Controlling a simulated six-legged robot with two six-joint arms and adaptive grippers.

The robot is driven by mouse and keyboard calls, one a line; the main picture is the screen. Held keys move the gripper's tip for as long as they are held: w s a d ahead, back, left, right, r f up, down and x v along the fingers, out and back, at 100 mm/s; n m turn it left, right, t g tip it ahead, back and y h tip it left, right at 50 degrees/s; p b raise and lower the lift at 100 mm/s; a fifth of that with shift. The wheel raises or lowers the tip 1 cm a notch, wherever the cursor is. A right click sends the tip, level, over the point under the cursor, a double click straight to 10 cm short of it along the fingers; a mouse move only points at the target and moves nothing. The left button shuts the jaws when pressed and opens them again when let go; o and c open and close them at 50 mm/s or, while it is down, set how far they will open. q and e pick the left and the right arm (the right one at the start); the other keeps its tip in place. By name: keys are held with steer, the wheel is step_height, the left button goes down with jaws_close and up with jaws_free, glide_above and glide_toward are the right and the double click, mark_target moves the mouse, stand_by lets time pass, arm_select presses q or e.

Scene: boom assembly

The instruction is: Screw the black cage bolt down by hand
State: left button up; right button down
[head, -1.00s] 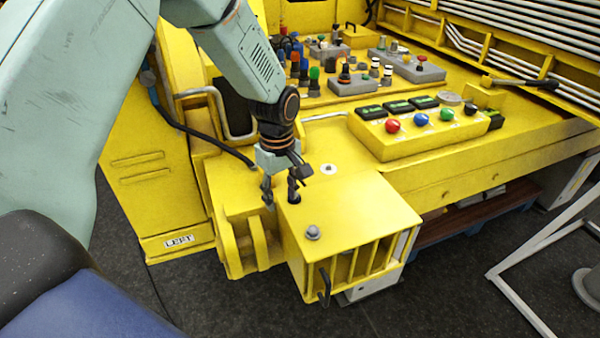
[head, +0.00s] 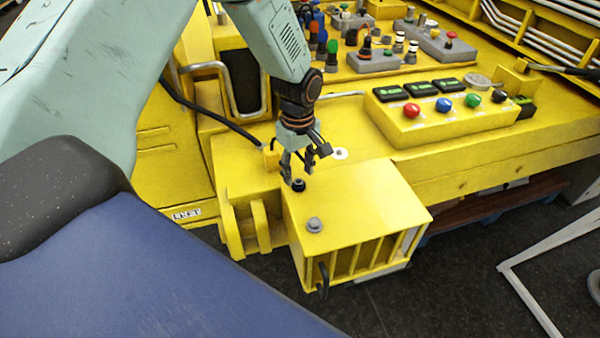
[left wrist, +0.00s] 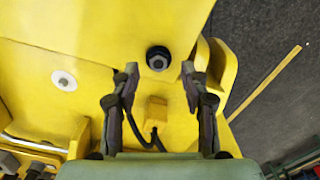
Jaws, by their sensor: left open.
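The black cage bolt (head: 298,184) sits upright at the back left corner of the yellow cage top (head: 365,205). In the left wrist view the bolt (left wrist: 157,59) is a dark round collar with a grey hex head, seated on the yellow surface. My left gripper (head: 298,172) points down just over the bolt, its fingers apart and empty. In the left wrist view the open fingertips (left wrist: 160,70) lie left and right of the bolt, with the bolt just beyond them. Clear space shows around the bolt, and no finger visibly touches it. My right gripper is not visible.
A grey bolt (head: 314,225) stands near the cage's front left. A white disc (head: 340,154) lies behind the cage. A control box (head: 440,110) with coloured buttons stands at the back right. A yellow block with a black cable (left wrist: 155,109) is near the fingers.

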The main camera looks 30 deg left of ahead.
mark_target(299, 183)
arm_select(q)
steer(key=shift+w+f, duration=0.1)
steer(key=shift+f, duration=1.2)
steer(key=shift+c, duration=0.5)
jaws_close()
